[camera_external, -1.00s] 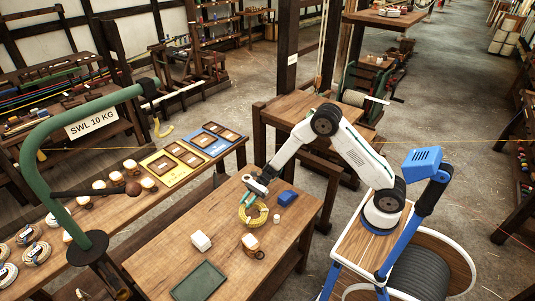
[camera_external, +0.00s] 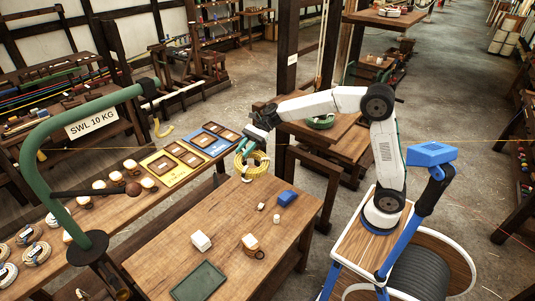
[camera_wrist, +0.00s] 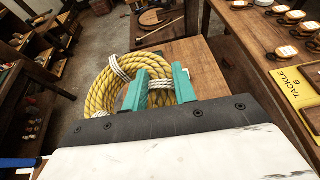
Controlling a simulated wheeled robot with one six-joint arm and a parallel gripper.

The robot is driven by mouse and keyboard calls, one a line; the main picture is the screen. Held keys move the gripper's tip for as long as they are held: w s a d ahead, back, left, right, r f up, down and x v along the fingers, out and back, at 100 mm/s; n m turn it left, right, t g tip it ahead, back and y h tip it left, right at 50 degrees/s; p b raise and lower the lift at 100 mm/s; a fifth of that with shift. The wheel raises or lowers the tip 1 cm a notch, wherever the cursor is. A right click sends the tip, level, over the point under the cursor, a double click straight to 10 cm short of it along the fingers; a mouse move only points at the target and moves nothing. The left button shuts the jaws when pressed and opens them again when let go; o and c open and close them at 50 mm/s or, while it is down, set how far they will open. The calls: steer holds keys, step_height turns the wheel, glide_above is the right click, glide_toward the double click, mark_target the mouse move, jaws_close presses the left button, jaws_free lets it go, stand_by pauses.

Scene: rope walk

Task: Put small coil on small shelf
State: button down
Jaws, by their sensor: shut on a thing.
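The small coil is a yellow rope coil (camera_external: 252,165) with white bindings. My gripper (camera_external: 246,147) is shut on its upper part and holds it hanging above the far left edge of the wooden table (camera_external: 170,250). In the wrist view the coil (camera_wrist: 98,92) stands between and beyond the teal fingers of my gripper (camera_wrist: 160,88), which pinch it near a white binding. I cannot tell for sure which of the shelves in view is the small shelf; a wall shelf unit (camera_external: 216,43) stands at the back.
A green coil (camera_external: 320,122) lies on a stand behind my arm. A long bench with yellow (camera_external: 155,160) and blue boards runs at the left.

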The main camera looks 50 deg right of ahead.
step_height(320, 180, up, 11)
steer(key=d+r+m+t+h, duration=0.2)
steer(key=d+m+t, duration=0.5)
steer(key=d, duration=2.5)
steer(key=s+d+m+t+h, duration=0.2)
steer(key=s+d+m+h, duration=0.1)
steer(key=s+d, duration=0.55)
steer(key=s+d+m+t+h, duration=0.25)
steer(key=s+d, duration=0.25)
steer(key=d, duration=0.7)
steer(key=s+d+f+m+t+h, duration=0.1)
steer(key=s+d+m+h, duration=0.1)
steer(key=s+d+m, duration=0.3)
steer(key=s+d+f+t+h, duration=0.1)
steer(key=s+d+h, duration=0.15)
steer(key=s, duration=0.55)
step_height(320, 180, down, 5)
steer(key=shift+g, duration=0.35)
steer(key=w+d, duration=0.2)
steer(key=w, duration=0.2)
steer(key=w+d+f, duration=0.1)
steer(key=w+d, duration=0.2)
steer(key=w, duration=0.2)
steer(key=w+d, duration=0.3)
steer(key=w, duration=0.2)
steer(key=shift+w+d+f, duration=0.15)
steer(key=shift+w+f, duration=0.05)
step_height(320, 180, down, 4)
steer(key=shift+r, duration=0.25)
